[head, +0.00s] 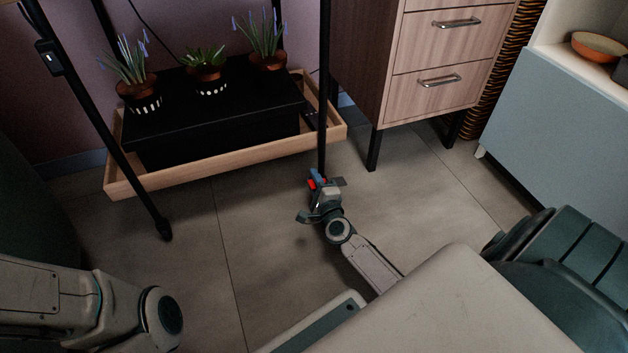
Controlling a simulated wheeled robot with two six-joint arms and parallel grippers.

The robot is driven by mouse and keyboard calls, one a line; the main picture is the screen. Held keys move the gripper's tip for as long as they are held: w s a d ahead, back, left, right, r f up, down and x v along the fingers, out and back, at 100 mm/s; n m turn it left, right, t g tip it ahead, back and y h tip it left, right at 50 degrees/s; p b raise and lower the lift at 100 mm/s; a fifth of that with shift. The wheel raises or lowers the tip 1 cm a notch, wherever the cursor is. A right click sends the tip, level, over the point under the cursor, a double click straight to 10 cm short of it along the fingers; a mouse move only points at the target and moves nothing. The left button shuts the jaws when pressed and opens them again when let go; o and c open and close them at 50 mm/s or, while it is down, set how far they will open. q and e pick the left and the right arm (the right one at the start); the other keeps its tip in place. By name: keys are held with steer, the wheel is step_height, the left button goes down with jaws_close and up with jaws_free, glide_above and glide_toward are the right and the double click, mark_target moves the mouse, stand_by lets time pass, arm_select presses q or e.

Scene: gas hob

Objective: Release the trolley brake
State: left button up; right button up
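The trolley is a black-framed rack with a light wooden lower tray (200,172). At the foot of its front right post (323,110) there is a small red and blue part (315,179), perhaps the brake; I cannot make out its lever position. My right gripper (323,190) is right at this part, reaching up from the lower right, and hides most of the post's foot. Whether its fingers touch the part or are closed is too small to tell. My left arm shows at the lower left, but its gripper is out of view.
A black box (215,115) with several potted plants on top stands in the tray. The front left post ends in a black foot (164,230). A wooden drawer cabinet (420,65) and a grey-blue cabinet (560,125) stand right. The tiled floor between is clear.

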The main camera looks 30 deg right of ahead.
steer(key=shift+o, duration=0.2)
steer(key=shift+s, duration=0.1)
steer(key=p+v, duration=0.2)
steer(key=v, duration=0.8)
steer(key=shift+s, duration=0.35)
